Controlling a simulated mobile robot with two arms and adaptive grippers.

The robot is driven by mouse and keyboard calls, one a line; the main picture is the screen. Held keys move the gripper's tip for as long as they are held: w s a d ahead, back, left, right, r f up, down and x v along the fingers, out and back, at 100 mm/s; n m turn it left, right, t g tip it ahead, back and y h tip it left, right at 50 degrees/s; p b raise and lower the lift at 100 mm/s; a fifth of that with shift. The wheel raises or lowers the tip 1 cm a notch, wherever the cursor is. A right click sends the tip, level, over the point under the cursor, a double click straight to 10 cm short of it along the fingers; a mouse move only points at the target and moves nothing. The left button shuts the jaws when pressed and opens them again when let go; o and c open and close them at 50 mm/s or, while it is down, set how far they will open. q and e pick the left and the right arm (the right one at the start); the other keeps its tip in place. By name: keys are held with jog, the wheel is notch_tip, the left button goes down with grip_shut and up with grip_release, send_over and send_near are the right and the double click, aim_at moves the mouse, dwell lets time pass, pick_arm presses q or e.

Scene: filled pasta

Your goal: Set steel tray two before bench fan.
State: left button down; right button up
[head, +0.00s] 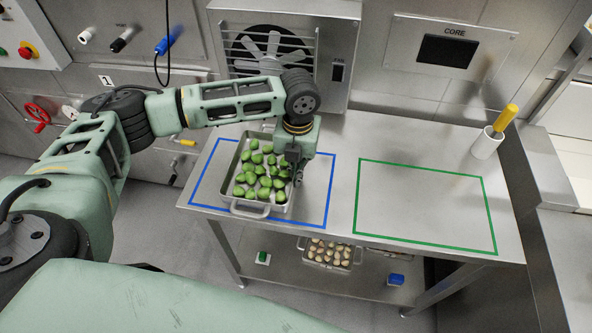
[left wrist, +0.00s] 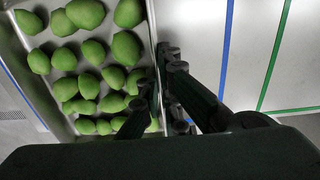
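A steel tray (head: 260,204) filled with green stuffed pasta stands on the bench inside the blue outline (head: 313,224), in front of the bench fan (head: 269,47). My left gripper (head: 297,176) points down at the tray's right side. In the left wrist view its fingers (left wrist: 158,78) close on either side of the tray's right wall (left wrist: 154,30). A second steel tray (head: 328,266) with pale pasta sits on the lower shelf, partly hidden by the bench top. I see no readable number on either tray. My right gripper is out of view.
A green outline (head: 424,244) to the right on the bench is empty. A white cup (head: 486,144) with a yellow-handled tool stands at the back right. A blue block (head: 396,280) and a green-topped item (head: 263,258) are on the lower shelf.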

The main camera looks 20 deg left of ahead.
pick_arm(q)
jog(key=shift+f, duration=1)
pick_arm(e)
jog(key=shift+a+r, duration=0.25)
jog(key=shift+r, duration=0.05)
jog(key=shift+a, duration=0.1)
pick_arm(q)
jog(key=c, duration=2)
grip_release()
jog(key=shift+f, duration=0.1)
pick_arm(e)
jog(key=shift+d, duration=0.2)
pick_arm(q)
jog(key=shift+r, duration=0.2)
jog(key=shift+d+r+b, duration=0.15)
jog(key=shift+r+b, duration=0.9)
jog(key=shift+r, duration=4.9)
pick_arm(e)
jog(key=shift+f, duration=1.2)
